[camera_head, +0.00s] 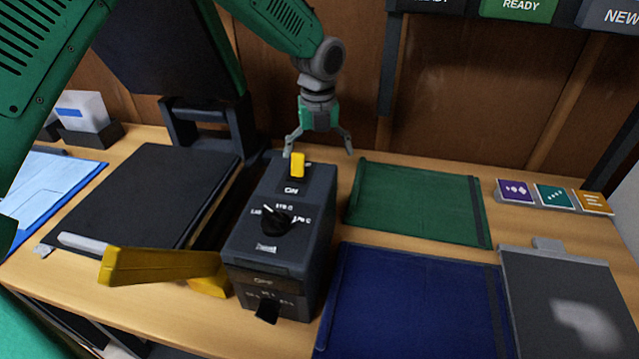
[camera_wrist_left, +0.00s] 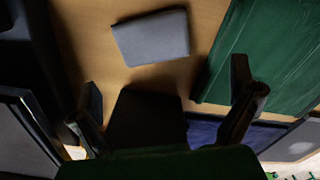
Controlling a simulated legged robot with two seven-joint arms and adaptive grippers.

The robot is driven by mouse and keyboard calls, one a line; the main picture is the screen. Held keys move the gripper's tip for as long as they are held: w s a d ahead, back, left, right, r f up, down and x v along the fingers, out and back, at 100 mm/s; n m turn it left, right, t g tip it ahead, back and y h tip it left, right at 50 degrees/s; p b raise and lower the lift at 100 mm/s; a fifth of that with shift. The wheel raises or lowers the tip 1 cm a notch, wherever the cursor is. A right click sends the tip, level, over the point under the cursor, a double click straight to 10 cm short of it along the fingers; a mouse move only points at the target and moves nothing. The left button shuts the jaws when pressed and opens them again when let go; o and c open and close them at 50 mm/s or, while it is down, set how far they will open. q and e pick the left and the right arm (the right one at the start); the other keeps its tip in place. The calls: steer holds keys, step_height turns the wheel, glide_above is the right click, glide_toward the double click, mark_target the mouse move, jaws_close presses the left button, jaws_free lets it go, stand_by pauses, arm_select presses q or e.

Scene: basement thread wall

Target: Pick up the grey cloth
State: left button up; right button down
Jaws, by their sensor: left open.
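The grey cloth (camera_wrist_left: 152,37) shows in the left wrist view as a flat grey rectangle on the wooden table, at the top middle. In the head view I cannot make it out; the area behind the dark switch box (camera_head: 285,205) is mostly hidden. My left gripper (camera_head: 318,150) is open and empty, with its fingers pointing down over the table's back, behind the switch box. In the left wrist view its two fingers (camera_wrist_left: 165,105) are spread apart, with the cloth beyond them and not between them. My right gripper is not in view.
A green mat (camera_head: 415,203) and a blue mat (camera_head: 410,305) lie right of the box. A dark folder (camera_head: 140,195) lies left, and a yellow bar (camera_head: 160,265) sticks out in front. A grey board (camera_head: 530,290) is at right. A wooden wall (camera_head: 460,90) stands behind.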

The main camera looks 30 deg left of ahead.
arm_select(q)
steer(key=a+f, duration=0.1)
steer(key=f, duration=0.1)
steer(key=a+f, duration=0.1)
steer(key=f, duration=0.1)
steer(key=shift+a+f, duration=0.15)
steer(key=shift+a, duration=0.05)
steer(key=f, duration=0.1)
steer(key=d+f+b, duration=0.1)
steer(key=f, duration=0.1)
steer(key=shift+w+f, duration=0.2)
steer(key=shift+d, duration=0.4)
steer(key=shift+a, duration=0.1)
steer(key=c, duration=0.7)
steer(key=shift+s+a+f, duration=0.15)
steer(key=shift+a, duration=0.35)
steer(key=c, duration=0.4)
steer(key=shift+o, duration=0.2)
step_height(320, 180, up, 10)
steer(key=p, duration=0.1)
steer(key=shift+d, duration=0.15)
